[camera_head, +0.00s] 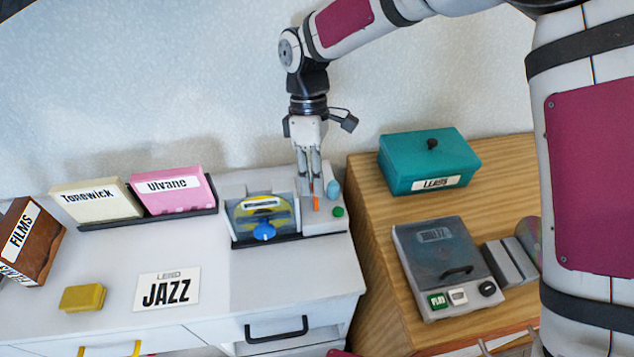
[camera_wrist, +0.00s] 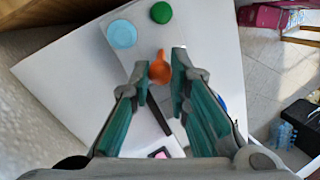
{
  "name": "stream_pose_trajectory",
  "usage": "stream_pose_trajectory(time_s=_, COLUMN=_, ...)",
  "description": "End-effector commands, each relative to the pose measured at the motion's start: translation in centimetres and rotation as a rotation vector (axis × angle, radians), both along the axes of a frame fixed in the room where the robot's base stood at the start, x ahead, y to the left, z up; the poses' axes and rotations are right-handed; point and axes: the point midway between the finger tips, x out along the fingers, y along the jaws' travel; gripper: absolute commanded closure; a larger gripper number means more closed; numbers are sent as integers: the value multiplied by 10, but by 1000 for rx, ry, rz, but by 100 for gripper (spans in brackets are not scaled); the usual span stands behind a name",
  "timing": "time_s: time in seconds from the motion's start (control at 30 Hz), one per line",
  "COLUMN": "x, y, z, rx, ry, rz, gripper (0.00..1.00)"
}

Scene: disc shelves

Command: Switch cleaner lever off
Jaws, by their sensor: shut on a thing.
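The disc cleaner (camera_head: 284,215) stands at the right end of the white cabinet top, with a disc and a blue knob (camera_head: 263,231) in its bay. Its orange lever (camera_head: 316,202) stands on the panel at the right side. My gripper (camera_head: 311,188) points down over that panel. In the wrist view the orange lever (camera_wrist: 160,68) shows between my fingertips (camera_wrist: 163,72), and the gripper is shut on it. The lever's lower part is hard to make out between the fingers.
Beside the lever are a green button (camera_head: 338,212) and a light-blue cap (camera_head: 333,189). A teal box (camera_head: 430,162) and a grey disc machine (camera_head: 443,265) stand on the wooden cabinet at right. Labelled boxes, a JAZZ card (camera_head: 167,289) and a yellow block (camera_head: 82,298) are at left.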

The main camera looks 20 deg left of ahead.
Motion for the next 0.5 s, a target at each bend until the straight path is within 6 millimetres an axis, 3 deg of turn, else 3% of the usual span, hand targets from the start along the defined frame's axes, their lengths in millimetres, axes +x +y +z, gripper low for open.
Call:
stream_pose_trajectory(time_s=0.43, x=3, y=1, z=-1, rx=-17, ry=37, rz=1, gripper=100)
stream_pose_trajectory(time_s=0.47, x=3, y=1, z=-1, rx=-17, ry=37, rz=1, gripper=81)
stream_pose_trajectory(time_s=0.5, x=3, y=1, z=-1, rx=-17, ry=37, rz=1, gripper=72)
